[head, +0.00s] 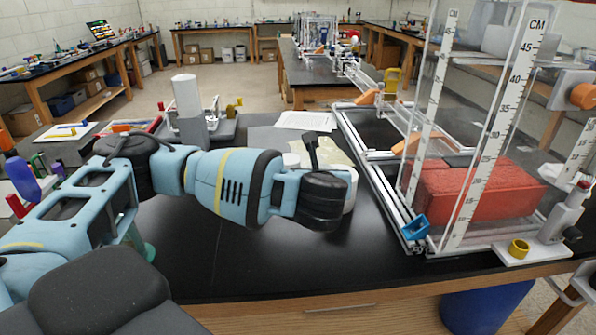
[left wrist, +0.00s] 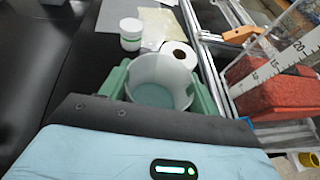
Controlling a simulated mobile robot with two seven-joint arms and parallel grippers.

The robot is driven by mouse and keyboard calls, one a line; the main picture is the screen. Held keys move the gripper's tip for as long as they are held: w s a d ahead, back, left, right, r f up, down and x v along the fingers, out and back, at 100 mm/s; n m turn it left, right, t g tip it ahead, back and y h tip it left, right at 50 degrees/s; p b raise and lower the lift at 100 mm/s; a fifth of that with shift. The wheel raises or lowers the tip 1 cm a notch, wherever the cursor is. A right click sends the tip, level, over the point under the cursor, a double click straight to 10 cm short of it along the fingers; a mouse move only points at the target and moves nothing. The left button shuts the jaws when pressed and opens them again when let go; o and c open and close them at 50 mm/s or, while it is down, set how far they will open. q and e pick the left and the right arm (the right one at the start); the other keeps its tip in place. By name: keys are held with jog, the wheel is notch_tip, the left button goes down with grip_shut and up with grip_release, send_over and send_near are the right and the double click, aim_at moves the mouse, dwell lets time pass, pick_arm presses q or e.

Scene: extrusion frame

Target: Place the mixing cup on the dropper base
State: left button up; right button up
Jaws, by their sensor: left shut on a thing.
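The mixing cup (left wrist: 161,92) is a pale, translucent round cup, seen open end up in the left wrist view. My left gripper (left wrist: 160,76) has green fingers on both sides of the cup and is shut on it. In the head view my left wrist hides the fingers and most of what they hold. A white plate (head: 545,247) with a yellow ring (head: 518,249) sits at the table's front right, beside the clear column; it may be the dropper base, but I cannot tell for sure. My right gripper is not in view.
A white roll (left wrist: 180,56) and a white jar (left wrist: 131,34) stand just beyond the cup. A metal extrusion frame (head: 375,180) and a clear scaled column with a red block (head: 480,190) stand to the right. The black tabletop (head: 250,265) in front is clear.

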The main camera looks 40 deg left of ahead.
pick_arm(q)
jog(key=s+d+r+m+t+h, duration=0.1)
jog(key=d+r+m+t+h, duration=0.1)
jog(key=d+m+h, duration=0.4)
jog(key=shift+s+d+r+h, duration=0.15)
jog(key=shift+d+r+h, duration=0.4)
jog(key=shift+d, duration=0.7)
jog(key=shift+a, duration=0.2)
